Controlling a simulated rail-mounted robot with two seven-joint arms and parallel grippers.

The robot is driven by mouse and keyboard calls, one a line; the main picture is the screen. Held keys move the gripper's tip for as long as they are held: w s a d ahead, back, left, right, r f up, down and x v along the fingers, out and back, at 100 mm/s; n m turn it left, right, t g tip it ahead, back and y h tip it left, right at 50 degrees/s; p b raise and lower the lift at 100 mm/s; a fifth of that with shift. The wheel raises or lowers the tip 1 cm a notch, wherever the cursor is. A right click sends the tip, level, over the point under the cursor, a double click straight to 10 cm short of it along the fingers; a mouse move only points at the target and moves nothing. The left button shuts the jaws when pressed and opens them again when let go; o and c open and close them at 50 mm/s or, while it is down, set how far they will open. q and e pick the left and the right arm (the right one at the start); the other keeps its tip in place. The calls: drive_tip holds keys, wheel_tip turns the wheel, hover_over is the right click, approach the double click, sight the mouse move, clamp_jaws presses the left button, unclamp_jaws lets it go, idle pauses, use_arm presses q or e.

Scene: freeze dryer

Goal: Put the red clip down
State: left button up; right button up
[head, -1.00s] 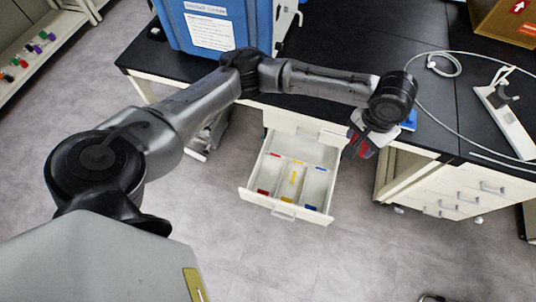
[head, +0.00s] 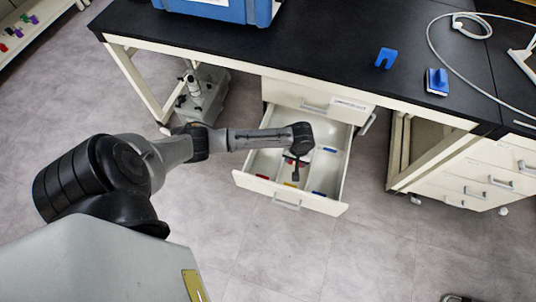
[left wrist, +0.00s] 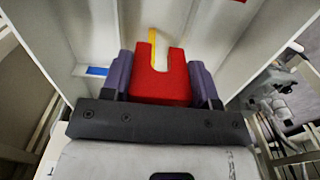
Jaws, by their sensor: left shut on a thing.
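My left gripper (head: 295,170) points down over the open drawer (head: 325,206) in the head view. In the left wrist view the gripper (left wrist: 162,90) is shut on the red clip (left wrist: 163,88), a U-shaped block held between purple fingers. The clip cannot be made out in the head view. The drawer has long compartments with coloured labels: red (head: 262,176), yellow (head: 291,184) and blue (head: 318,193). In the wrist view a yellow strip (left wrist: 152,35) shows through the clip's notch, and a blue label (left wrist: 97,71) lies to the left. Whether the clip touches the drawer cannot be told.
Two blue items, a U-shaped piece (head: 385,58) and a block (head: 437,81), lie on the black bench (head: 330,45) above the drawer. A white cable (head: 440,60) curves across the bench. Dividers (left wrist: 205,40) and drawer walls stand close around the gripper.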

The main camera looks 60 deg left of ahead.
use_arm(q)
drive_tip(key=s+a+f+b, duration=0.1)
drive_tip(key=a+f+b, duration=0.1)
drive_tip(key=a+f, duration=0.1)
drive_tip(key=s+a+f+b, duration=0.2)
drive_tip(key=a+f, duration=0.1)
drive_tip(key=a, duration=0.1)
drive_tip(key=s+a+f+b, duration=0.2)
drive_tip(key=a, duration=0.1)
drive_tip(key=shift+a+f, duration=0.3)
drive_tip(key=shift+f, duration=0.1)
drive_tip(key=shift+s+a+f+b, duration=0.25)
drive_tip(key=shift+a+b, duration=0.1)
drive_tip(key=shift+a, duration=0.2)
wheel_tip(320, 180, down, 4)
drive_tip(key=b, duration=0.3)
drive_tip(key=shift+r, duration=0.1)
drive_tip(key=o, duration=0.9)
drive_tip(key=shift+f, duration=0.2)
